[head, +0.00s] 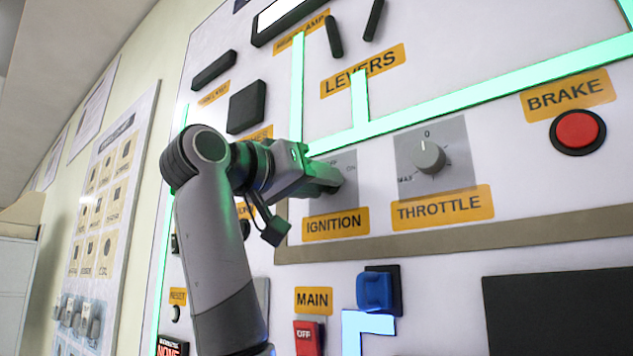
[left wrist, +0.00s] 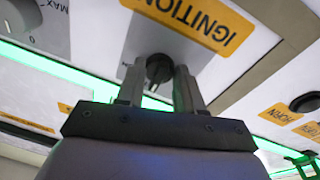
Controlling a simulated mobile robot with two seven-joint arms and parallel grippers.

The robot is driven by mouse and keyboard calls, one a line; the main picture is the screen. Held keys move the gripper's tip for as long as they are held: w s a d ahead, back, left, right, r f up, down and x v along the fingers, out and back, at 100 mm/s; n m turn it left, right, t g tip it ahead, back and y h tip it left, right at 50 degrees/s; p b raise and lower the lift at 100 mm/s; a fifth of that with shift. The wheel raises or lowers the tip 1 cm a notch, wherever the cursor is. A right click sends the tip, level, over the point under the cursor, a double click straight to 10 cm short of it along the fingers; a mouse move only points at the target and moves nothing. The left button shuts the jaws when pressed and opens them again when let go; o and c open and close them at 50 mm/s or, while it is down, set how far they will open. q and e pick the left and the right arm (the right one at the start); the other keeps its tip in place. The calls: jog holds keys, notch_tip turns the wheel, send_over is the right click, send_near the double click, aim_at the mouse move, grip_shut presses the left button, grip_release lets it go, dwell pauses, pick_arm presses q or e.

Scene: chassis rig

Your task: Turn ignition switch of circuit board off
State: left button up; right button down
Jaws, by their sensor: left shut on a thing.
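The ignition switch (left wrist: 159,67) is a dark round knob on a grey plate, above the orange IGNITION label (head: 336,223). In the head view my left gripper (head: 328,178) reaches the plate from the left and hides most of the knob. In the left wrist view the two fingers of my left gripper (left wrist: 159,80) stand on either side of the knob and are shut on it. The knob's pointer is hidden, so I cannot tell its setting. The plate's ON marking shows beside the fingers in the head view. My right gripper is not in view.
The throttle knob (head: 428,157) is just right of the ignition plate. A red brake button (head: 577,131) is farther right. Glowing green strips (head: 480,93) cross the white panel.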

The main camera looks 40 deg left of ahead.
pick_arm(q)
jog(key=o, duration=1)
jog(key=shift+o, duration=0.2)
jog(key=s+a, duration=0.1)
jog(key=s, duration=0.6)
jog(key=shift+f+b, duration=0.4)
